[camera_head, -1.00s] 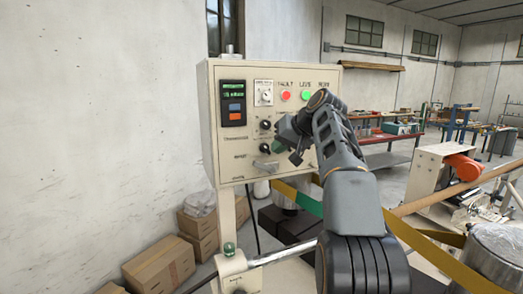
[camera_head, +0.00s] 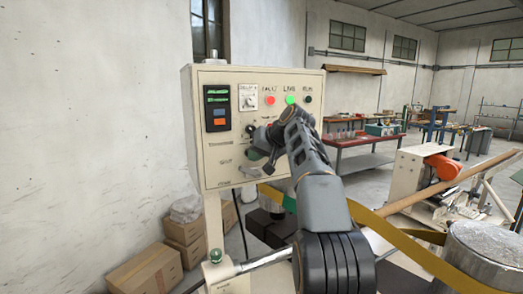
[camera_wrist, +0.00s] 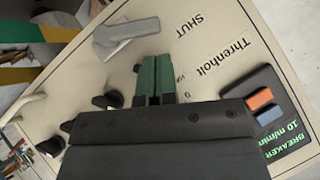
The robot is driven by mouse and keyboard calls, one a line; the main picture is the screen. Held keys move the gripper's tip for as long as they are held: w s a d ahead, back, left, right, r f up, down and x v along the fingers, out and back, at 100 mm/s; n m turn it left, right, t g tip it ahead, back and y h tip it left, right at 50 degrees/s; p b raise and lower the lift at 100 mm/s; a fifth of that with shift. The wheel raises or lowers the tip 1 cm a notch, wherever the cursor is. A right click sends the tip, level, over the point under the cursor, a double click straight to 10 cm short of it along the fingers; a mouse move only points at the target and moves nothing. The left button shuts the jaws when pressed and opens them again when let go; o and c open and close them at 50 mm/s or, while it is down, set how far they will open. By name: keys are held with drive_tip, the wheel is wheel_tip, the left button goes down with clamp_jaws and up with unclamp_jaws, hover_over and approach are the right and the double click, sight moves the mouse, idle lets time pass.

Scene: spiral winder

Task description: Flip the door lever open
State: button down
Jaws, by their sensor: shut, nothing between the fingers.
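The control cabinet (camera_head: 200,150) has a cream front. A grey door lever (camera_head: 249,170) sits low on this front. In the wrist view the lever (camera_wrist: 130,29) lies beside the printed word SHUT, with the picture turned nearly upside down. My gripper (camera_head: 254,154) is just above the lever in the head view, in front of the cabinet. In the wrist view its green fingers (camera_wrist: 154,80) are together and empty, and their tips appear a little apart from the lever. My arm hides part of the cabinet front.
Black knobs (camera_wrist: 107,100) are close beside my fingers in the wrist view. A display with orange and blue buttons (camera_head: 216,108) is at the upper left of the cabinet. Cardboard boxes (camera_head: 145,270) stand on the floor below. A yellow band (camera_head: 390,228) crosses at the right.

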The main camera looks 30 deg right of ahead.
sight(240, 165)
drive_tip(key=shift+x, duration=2.2)
drive_tip(key=shift+a+f+h, duration=0.15)
drive_tip(key=shift+a+h, duration=0.05)
drive_tip(key=shift+h, duration=0.1)
